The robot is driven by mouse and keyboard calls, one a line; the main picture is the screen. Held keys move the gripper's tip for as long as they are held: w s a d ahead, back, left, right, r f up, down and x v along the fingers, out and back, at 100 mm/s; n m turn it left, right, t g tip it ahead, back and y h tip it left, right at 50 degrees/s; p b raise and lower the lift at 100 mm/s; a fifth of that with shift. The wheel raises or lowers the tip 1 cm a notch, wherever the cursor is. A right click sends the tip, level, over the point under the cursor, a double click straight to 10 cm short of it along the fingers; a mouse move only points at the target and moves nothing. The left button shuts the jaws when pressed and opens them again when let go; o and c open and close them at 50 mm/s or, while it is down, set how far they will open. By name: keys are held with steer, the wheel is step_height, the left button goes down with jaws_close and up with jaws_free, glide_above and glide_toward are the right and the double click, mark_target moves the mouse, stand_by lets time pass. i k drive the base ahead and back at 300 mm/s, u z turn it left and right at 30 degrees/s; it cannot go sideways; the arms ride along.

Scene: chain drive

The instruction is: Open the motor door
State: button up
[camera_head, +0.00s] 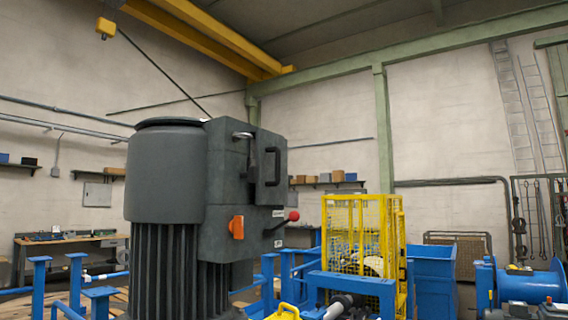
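A large dark grey motor (165,175) with a ribbed lower body stands upright in the left half of the head view. A grey box (228,170) is fixed to its right side. The motor door (264,142), a grey panel with a black bar handle (276,168), is on the right of this box and seen at a steep angle. It looks closed or nearly so; I cannot tell exactly. A small metal latch (243,135) is at the box's top. My gripper is not in view.
An orange knob (236,227) and a lever with a red ball (293,216) sit below the door. A yellow mesh cage (345,235) and blue bin (432,270) stand at right. Blue frame posts (76,275) surround the motor. A workbench (65,240) is behind left.

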mark_target(279, 168)
steer(key=u, duration=0.1)
steer(key=k, duration=0.55)
steer(key=z, duration=1.2)
steer(key=i, duration=1.3)
steer(key=u, duration=0.3)
